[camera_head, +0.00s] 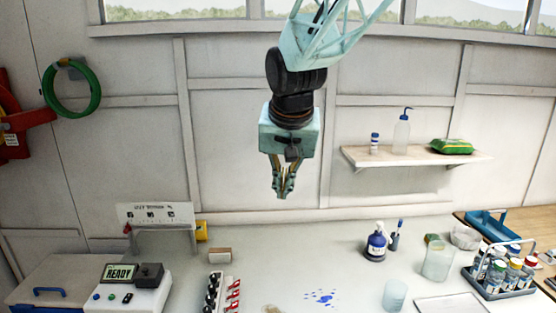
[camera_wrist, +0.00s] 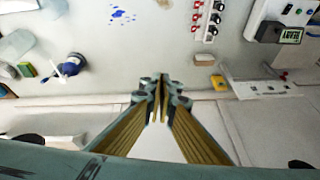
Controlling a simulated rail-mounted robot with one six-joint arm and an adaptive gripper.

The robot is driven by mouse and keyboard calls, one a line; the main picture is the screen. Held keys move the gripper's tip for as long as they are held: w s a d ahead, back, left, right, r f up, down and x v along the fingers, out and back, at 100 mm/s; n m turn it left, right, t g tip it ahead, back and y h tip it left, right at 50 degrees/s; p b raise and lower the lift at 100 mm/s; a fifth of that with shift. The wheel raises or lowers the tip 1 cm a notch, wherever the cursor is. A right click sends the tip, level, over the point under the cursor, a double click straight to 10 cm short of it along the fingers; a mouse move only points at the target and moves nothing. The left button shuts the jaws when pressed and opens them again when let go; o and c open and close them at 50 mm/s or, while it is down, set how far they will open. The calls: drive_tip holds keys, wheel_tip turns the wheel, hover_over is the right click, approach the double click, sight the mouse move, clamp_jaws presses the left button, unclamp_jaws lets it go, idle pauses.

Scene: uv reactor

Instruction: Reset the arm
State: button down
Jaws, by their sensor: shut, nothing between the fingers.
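My gripper (camera_head: 282,192) hangs above the back part of the bench, fingers pointing down, in the head view. Its fingertips are together with nothing between them, and it touches nothing. In the wrist view my gripper (camera_wrist: 160,84) also shows shut, seen against the wall and the bench's back edge. My arm comes down from the top of the head view.
A wall shelf (camera_head: 415,158) is at right.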

drive_tip(key=s+d+r+b, duration=0.1)
drive_tip(key=s+d, duration=0.6)
drive_tip(key=s, duration=0.3)
drive_tip(key=s+d+r+b, duration=0.1)
drive_tip(key=s+d, duration=0.6)
drive_tip(key=s, duration=0.4)
drive_tip(key=s+d+f+b, duration=0.1)
drive_tip(key=s+d+f, duration=0.1)
drive_tip(key=s, duration=0.8)
drive_tip(key=s+d+f+n+g+b, duration=0.1)
drive_tip(key=s+d+f, duration=0.2)
drive_tip(key=s, duration=0.8)
drive_tip(key=shift+d+f+h+b, duration=0.3)
drive_tip(key=shift+d+f+b, duration=0.05)
drive_tip(key=shift+f, duration=0.05)
